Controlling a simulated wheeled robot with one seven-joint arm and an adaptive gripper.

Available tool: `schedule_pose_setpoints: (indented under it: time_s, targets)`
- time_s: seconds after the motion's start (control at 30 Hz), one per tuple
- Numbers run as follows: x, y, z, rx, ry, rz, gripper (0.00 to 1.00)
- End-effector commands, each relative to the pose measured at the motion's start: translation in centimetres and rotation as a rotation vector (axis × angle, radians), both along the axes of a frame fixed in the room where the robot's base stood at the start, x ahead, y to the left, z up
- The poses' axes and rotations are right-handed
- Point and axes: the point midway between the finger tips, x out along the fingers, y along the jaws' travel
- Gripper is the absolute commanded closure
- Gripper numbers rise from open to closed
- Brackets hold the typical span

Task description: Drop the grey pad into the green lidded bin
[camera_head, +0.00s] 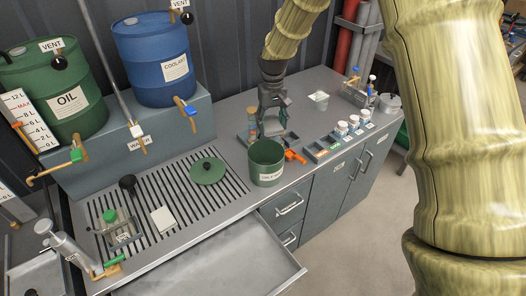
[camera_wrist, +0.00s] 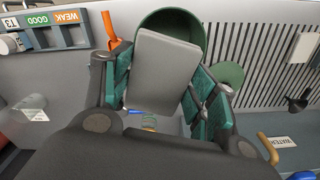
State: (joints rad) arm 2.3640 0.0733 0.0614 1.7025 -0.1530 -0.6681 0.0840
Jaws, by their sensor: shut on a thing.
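My gripper (camera_head: 270,125) is shut on the grey pad (camera_wrist: 165,70), a flat rectangular piece between its green-faced fingers; my gripper also shows in the wrist view (camera_wrist: 162,90). In the head view the pad is hard to make out between the fingers. In the wrist view the bin (camera_wrist: 197,25) is partly hidden behind the pad. Its round green lid (camera_head: 208,172) lies off it, on the slotted grate to the left.
An orange tool (camera_head: 294,156) lies right of the bin, near a row of small labelled trays (camera_head: 322,150). A white pad (camera_head: 163,220) lies on the grate. Oil (camera_head: 62,90) and coolant (camera_head: 158,60) drums stand at the back left. An open drawer (camera_head: 220,265) juts out in front.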

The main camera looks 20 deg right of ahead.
Motion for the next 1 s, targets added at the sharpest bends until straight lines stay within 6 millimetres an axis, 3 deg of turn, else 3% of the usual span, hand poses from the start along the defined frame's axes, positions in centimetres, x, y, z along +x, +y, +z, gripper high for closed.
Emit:
schedule_pose_setpoints:
  time_s: [0.23, 0.7, 1.0]
  targets:
    - [-0.1, 0.0, -0.7, -0.001, 0.0, 0.0, 0.64]
    - [0.1, -0.2, -5.4, 0.0, 0.001, -0.004, 0.64]
    - [0.1, -0.2, -6.0, -0.001, 0.001, -0.004, 0.64]
